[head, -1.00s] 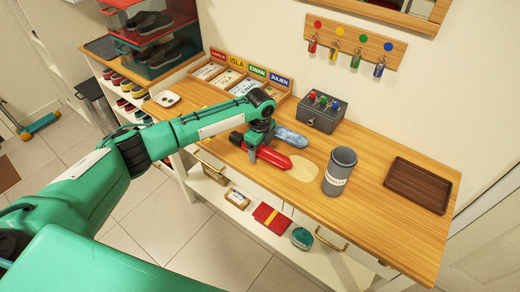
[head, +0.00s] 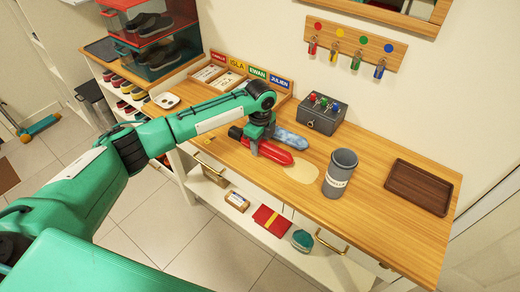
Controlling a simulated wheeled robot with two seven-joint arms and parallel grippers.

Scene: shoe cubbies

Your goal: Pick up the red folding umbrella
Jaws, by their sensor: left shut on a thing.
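The red folding umbrella (head: 276,153) is on or just above the wooden counter, in front of a blue rolled item (head: 291,138). My left gripper (head: 255,150) points down and is shut on the red umbrella near its middle, hiding part of it. I cannot clearly tell whether the umbrella is clear of the counter. My right gripper is not in view.
A grey cylindrical holder (head: 340,172) stands right of the umbrella, past a pale round patch (head: 301,171). A brown tray (head: 419,187) lies farther right. A dark grey box (head: 320,116) with colored knobs stands behind. Name-labelled compartments (head: 235,77) are at back left.

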